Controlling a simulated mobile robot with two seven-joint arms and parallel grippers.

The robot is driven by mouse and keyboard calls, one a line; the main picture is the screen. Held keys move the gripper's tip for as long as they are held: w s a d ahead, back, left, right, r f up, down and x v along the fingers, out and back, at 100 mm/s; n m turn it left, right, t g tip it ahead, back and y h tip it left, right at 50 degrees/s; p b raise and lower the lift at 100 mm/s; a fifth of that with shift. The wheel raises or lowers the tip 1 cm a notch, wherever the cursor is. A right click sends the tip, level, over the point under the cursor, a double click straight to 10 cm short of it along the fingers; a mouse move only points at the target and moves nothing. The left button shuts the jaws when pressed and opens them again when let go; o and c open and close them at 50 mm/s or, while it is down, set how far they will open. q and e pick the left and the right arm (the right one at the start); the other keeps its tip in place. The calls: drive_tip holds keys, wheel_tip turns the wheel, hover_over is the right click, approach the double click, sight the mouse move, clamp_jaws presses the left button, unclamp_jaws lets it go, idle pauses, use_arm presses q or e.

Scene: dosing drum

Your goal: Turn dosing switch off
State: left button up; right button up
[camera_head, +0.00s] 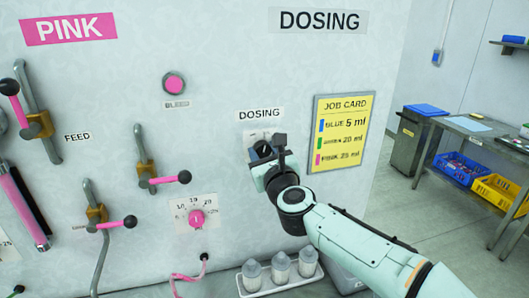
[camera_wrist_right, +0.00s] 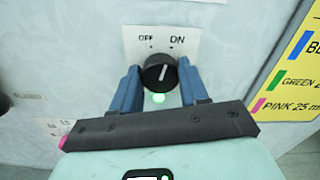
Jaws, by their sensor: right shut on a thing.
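The dosing switch (camera_wrist_right: 157,75) is a round black knob with a white pointer line, below a white label (camera_wrist_right: 161,43) reading OFF on the left and ON on the right. The pointer stands nearly upright, leaning slightly right toward ON. A green light (camera_wrist_right: 158,98) glows just below the knob. My right gripper (camera_head: 266,160) is at the switch under the DOSING sign, its two blue fingers shut on the knob from left and right. In the head view the gripper partly hides the knob. My left gripper is not in view.
A yellow job card (camera_head: 341,132) hangs right of the switch. A white tray (camera_head: 281,287) with several bottles stands below. Pink valves and a pink dial (camera_head: 197,218) are on the panel to the left. A table with blue and yellow crates stands far right.

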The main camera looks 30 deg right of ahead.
drive_tip(key=n, duration=0.4)
drive_tip(key=shift+a+n+p, duration=0.1)
drive_tip(key=shift+n+p, duration=0.2)
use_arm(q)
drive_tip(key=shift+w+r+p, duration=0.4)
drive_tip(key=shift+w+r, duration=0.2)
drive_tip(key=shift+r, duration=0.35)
use_arm(e)
drive_tip(key=shift+n, duration=2)
drive_tip(key=o, duration=1.1)
drive_tip(key=shift+c, duration=0.2)
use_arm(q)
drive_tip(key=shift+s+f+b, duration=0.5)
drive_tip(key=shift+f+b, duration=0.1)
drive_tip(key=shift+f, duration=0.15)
use_arm(e)
drive_tip(key=v, duration=1.3)
drive_tip(key=shift+s, duration=0.2)
